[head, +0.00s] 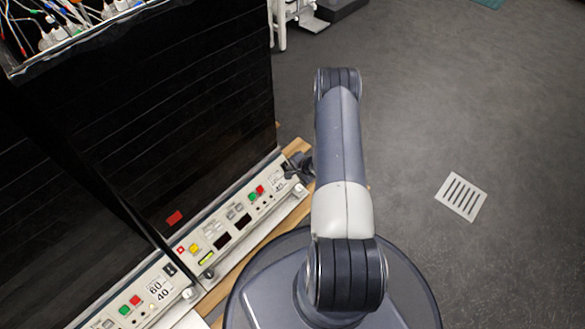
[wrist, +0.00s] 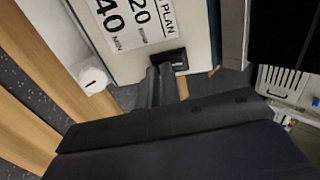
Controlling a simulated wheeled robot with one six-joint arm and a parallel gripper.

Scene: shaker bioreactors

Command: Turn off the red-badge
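My gripper (head: 300,167) is at the panel's right end, partly hidden by my arm. In the wrist view my gripper's two fingers (wrist: 163,84) lie close together and look shut, with nothing seen between them. Their tips are close to a dark rectangular switch-like part (wrist: 172,57) on the pale end face; whether they touch it I cannot tell.
A second panel (head: 140,304) with red and green buttons stands at lower left. A white knob (wrist: 93,80) sits beside the labelled face in the wrist view. The wooden bench edge (head: 240,265) runs below the panels. Grey floor with a vent (head: 461,196) is open on the right.

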